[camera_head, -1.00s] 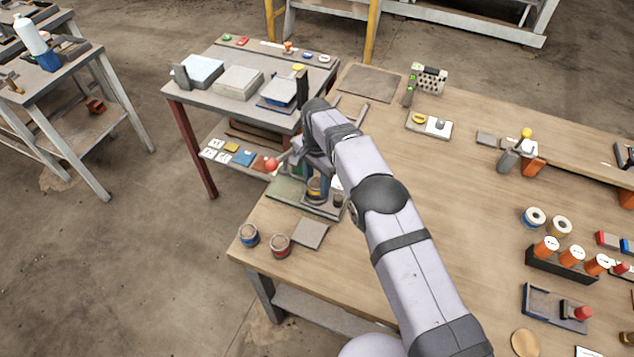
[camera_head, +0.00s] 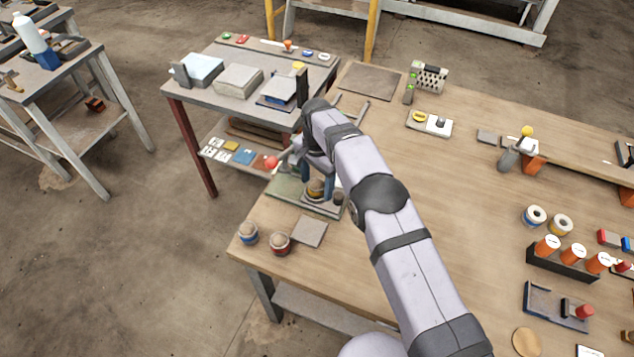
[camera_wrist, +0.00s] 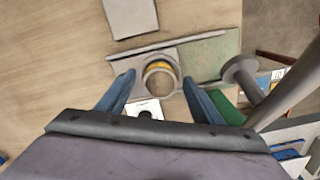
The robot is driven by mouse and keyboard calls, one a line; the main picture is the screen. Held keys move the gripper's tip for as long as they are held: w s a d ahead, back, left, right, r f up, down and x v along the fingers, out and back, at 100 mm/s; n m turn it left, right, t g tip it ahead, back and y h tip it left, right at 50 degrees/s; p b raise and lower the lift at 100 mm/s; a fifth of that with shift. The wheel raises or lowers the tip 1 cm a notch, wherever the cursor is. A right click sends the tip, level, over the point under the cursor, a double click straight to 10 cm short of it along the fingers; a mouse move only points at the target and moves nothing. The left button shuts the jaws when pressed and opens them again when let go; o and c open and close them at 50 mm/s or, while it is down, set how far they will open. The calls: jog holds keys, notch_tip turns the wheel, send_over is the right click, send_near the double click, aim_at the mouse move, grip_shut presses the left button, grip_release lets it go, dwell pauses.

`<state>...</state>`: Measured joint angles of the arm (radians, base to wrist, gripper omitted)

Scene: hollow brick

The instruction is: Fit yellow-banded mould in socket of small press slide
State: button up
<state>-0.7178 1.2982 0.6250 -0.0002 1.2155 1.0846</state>
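The yellow-banded mould (camera_wrist: 159,67) stands upright on the grey plate of the small press slide (camera_wrist: 186,56) in the wrist view; its round opening faces the camera. In the head view the mould (camera_head: 316,189) shows below my gripper (camera_head: 318,174). In the wrist view my gripper (camera_wrist: 159,78) is open, one blue finger on each side of the mould, with gaps visible between fingers and mould. The press's green base (camera_head: 287,187) lies beside it, with a red ball knob (camera_head: 270,163) at the left. I cannot tell how fully the mould sits in the socket.
A blue-banded mould (camera_head: 248,234) and a red-banded mould (camera_head: 280,244) stand near the table corner, beside a grey square plate (camera_head: 310,232). A post with a round disc (camera_wrist: 239,70) rises right of my fingers. Bare table lies left of the slide in the wrist view.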

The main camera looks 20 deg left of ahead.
jog(key=shift+f, duration=0.1)
jog(key=shift+r+b, duration=1.2)
jog(key=shift+r, duration=2.55)
